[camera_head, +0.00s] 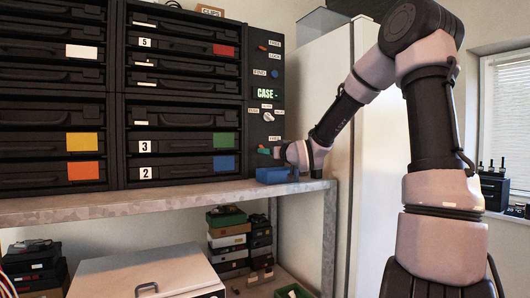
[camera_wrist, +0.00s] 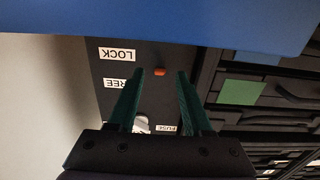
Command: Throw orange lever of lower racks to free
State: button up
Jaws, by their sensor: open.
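The orange lever (camera_wrist: 160,72) of the lower racks is on a dark panel in the wrist view, which looks upside down. It lies between the tips of my open gripper (camera_wrist: 160,77), with a gap on each side. The LOCK label (camera_wrist: 117,55) and the partly covered FREE label (camera_wrist: 123,84) are beside it. The lever's setting is too small to tell. In the head view my gripper (camera_head: 268,150) is at the lower part of the control panel (camera_head: 264,105), hiding this lever.
A blue box (camera_head: 272,175) stands on the shelf (camera_head: 150,207) just below my gripper. Another orange lever (camera_head: 262,48) is higher on the panel. Racks of dark drawers (camera_head: 180,110) are left of the panel. A pale cabinet (camera_head: 318,90) stands to the right.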

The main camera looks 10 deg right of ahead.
jog(key=shift+x, duration=1.55)
jog(key=shift+c, duration=0.3)
grip_shut()
